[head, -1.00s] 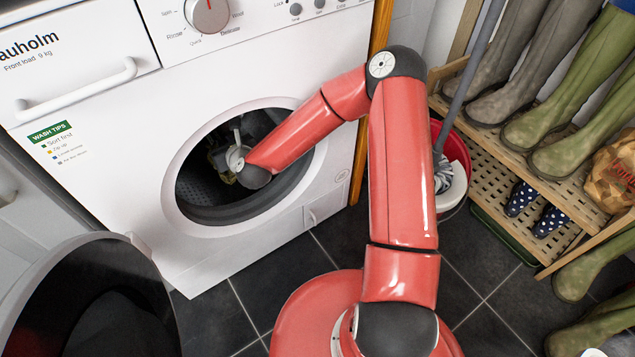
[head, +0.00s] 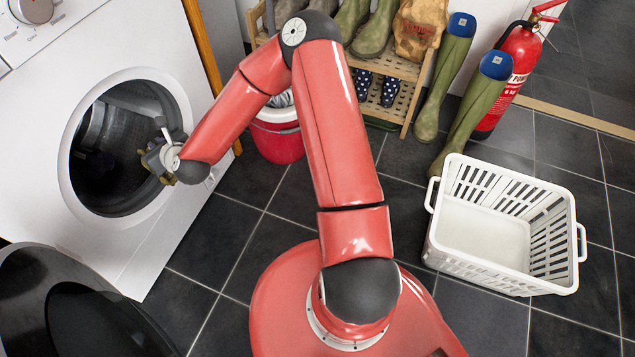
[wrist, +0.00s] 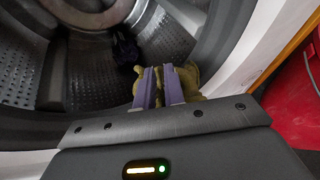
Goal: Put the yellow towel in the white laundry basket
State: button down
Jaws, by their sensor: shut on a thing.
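My gripper (head: 160,160) is at the washing machine's round opening, its fingers pointing into the drum. In the wrist view my gripper (wrist: 158,88) is shut on the yellow towel (wrist: 186,84), a crumpled olive-yellow cloth that bulges out on both sides of the fingers. In the head view only a small part of the towel (head: 153,163) shows, the rest hidden by my gripper. The white laundry basket (head: 487,228) stands on the floor at the right, and it looks empty.
The washing machine (head: 215,150) has its door (head: 75,300) swung open at lower left. A dark cloth (wrist: 125,52) lies in the drum. A red bucket (head: 277,142), boot rack (head: 405,75), green boots (head: 465,110) and fire extinguisher (head: 512,70) stand behind. Dark floor tiles between machine and basket are clear apart from my base.

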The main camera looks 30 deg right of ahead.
aim_at(456, 235)
jog(key=k+l+z, duration=0.15)
jog(key=k+z, duration=0.3)
jog(key=k+l+z, duration=0.3)
jog(key=z, duration=0.15)
jog(key=k+l+z, duration=0.4)
